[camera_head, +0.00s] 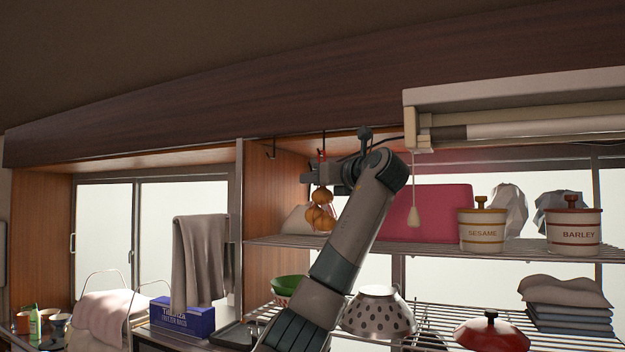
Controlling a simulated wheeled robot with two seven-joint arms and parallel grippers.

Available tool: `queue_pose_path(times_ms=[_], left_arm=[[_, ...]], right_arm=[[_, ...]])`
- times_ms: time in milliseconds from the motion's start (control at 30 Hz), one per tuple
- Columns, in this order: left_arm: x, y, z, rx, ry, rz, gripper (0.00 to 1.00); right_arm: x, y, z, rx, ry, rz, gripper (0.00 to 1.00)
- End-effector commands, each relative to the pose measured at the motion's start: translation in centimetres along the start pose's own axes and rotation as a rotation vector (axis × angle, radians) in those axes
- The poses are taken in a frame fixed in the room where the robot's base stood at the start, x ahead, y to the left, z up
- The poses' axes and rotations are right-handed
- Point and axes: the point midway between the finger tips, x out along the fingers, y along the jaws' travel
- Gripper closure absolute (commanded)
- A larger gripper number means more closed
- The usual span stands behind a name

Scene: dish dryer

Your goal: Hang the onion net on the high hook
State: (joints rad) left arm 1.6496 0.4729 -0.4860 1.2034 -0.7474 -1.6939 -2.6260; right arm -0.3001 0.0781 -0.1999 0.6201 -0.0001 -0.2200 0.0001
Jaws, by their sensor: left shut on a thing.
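The onion net (320,215), a bunch of orange-brown onions, hangs upright in front of the upper rack, with a red cord above it. My left gripper (312,178) is shut on the net near its top, just above the onions. A thin dark hook (323,140) comes down from the wooden cabinet top directly above the gripper. The cord's top is close to this hook; I cannot tell whether it is looped over it. Another small dark hook (273,152) is further left and is empty. My right gripper is not in view.
The upper wire rack (440,246) holds a pink board (440,212), a sesame canister (482,228) and a barley canister (573,230). A pull cord knob (413,217) hangs right of my arm. A colander (378,312) stands below. A towel (200,262) hangs left.

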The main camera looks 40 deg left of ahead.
Motion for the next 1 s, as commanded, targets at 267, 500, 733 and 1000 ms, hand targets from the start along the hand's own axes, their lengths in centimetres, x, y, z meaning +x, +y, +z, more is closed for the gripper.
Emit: queue_pose_path(times_ms=[267,500,733,1000], left_arm=[[-0.02,0.03,0.08,-0.001,-0.001,0.0,1.0],[-0.02,0.02,0.06,-0.001,-0.001,0.0,0.69],[0.01,-0.01,-0.03,0.0,0.001,0.0,0.69],[0.38,-0.23,0.05,0.001,0.0,-0.001,0.69]], right_arm=[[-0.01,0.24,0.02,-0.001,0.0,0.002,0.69],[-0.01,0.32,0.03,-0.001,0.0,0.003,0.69],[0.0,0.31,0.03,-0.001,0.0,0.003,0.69],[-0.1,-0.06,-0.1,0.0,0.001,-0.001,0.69]])
